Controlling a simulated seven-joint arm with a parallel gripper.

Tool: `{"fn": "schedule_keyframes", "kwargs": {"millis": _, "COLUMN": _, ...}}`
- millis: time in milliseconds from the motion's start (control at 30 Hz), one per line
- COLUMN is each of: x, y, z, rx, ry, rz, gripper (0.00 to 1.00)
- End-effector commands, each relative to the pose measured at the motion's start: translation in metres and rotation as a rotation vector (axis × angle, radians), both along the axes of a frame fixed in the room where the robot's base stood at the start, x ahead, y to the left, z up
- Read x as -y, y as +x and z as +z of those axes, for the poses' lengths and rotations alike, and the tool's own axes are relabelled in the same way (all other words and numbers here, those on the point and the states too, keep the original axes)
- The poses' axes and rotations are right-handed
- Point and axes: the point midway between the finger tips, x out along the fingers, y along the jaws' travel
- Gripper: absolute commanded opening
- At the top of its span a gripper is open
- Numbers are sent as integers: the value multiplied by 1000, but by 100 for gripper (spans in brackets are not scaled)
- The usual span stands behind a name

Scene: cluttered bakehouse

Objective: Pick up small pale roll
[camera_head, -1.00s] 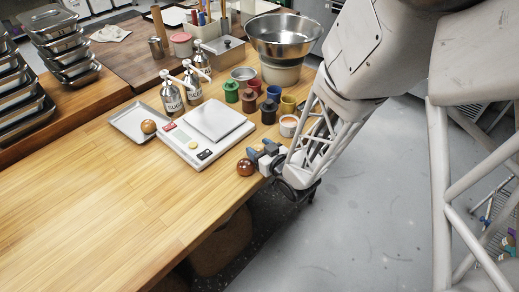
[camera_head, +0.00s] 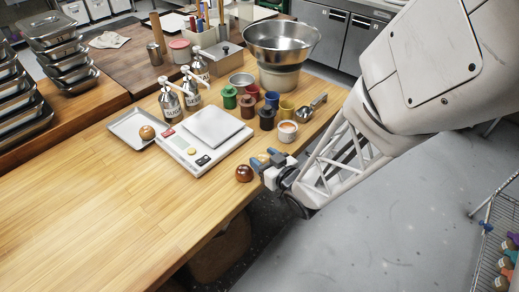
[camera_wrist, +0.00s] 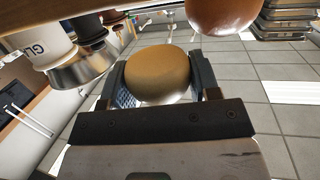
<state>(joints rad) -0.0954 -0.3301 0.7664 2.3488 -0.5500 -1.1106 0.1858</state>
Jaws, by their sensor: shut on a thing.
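The small pale roll (camera_wrist: 158,74), tan and rounded, sits between the two fingers of my gripper (camera_wrist: 157,84) in the wrist view, and the fingers are shut on its sides. A darker, glossy brown roll (camera_head: 244,173) lies on the table just left of the gripper. It also shows at the top of the wrist view (camera_wrist: 222,12), apart from the held roll. Another brown roll (camera_head: 147,132) lies on a metal tray (camera_head: 122,126).
A white scale (camera_head: 190,168) stands left of the gripper. Behind it are several coloured small pots, a white cup (camera_head: 287,133), a metal scoop (camera_head: 312,108) and a large steel bowl (camera_head: 281,43). The front-left of the wooden table (camera_head: 110,220) is clear.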

Motion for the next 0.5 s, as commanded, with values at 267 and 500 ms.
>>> {"fn": "schedule_keyframes", "kwargs": {"millis": 267, "x": 12, "y": -46, "z": 5, "rx": 1, "ry": 0, "rz": -1, "gripper": 43}}
{"fn": "schedule_keyframes", "kwargs": {"millis": 500, "x": 20, "y": -77, "z": 8, "rx": 1, "ry": -1, "rz": 0, "gripper": 43}}
